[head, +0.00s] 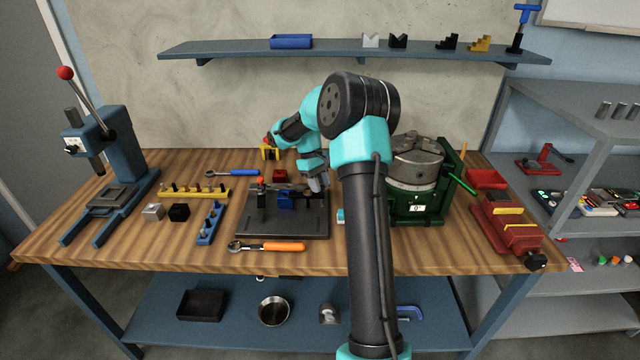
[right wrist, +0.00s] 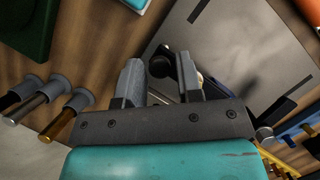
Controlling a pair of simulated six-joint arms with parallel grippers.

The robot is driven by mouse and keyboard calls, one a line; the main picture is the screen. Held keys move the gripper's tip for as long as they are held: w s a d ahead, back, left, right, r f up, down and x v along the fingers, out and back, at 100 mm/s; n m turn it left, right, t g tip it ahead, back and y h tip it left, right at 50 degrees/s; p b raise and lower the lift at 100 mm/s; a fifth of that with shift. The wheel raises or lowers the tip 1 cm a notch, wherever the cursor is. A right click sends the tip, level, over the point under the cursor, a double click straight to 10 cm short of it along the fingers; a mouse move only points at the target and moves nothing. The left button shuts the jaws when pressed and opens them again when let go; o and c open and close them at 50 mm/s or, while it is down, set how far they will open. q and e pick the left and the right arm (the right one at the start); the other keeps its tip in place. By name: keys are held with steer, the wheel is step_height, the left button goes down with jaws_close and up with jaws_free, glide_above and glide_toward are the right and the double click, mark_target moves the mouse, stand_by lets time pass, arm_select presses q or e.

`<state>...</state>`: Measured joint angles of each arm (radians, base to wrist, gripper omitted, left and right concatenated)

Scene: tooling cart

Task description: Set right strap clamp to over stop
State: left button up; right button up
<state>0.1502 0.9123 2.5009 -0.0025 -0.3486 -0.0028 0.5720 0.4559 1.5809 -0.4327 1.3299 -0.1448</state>
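The dark fixture plate (head: 285,229) lies on the wooden bench and also shows in the right wrist view (right wrist: 240,30). A blue block (head: 287,200) is at its middle. A red-topped black clamp (head: 261,192) stands on its left side. My right gripper (head: 316,181) is low over the plate's right side. In the right wrist view its two fingers (right wrist: 160,78) are apart. A dark round-ended part (right wrist: 159,65), perhaps the right strap clamp, shows at the gap; whether the fingers touch it is unclear. My arm and gripper hide this area in the head view. My left gripper is out of view.
A green-framed chuck (head: 415,180) stands close right of my arm. An orange-handled wrench (head: 270,246) lies before the plate. Blue (head: 209,223) and yellow (head: 193,191) pin racks are at left. Several upright metal-tipped pins (right wrist: 48,100) stand near the gripper in the wrist view.

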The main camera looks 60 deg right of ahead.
steer(key=v, duration=1.7)
steer(key=shift+r, duration=0.2)
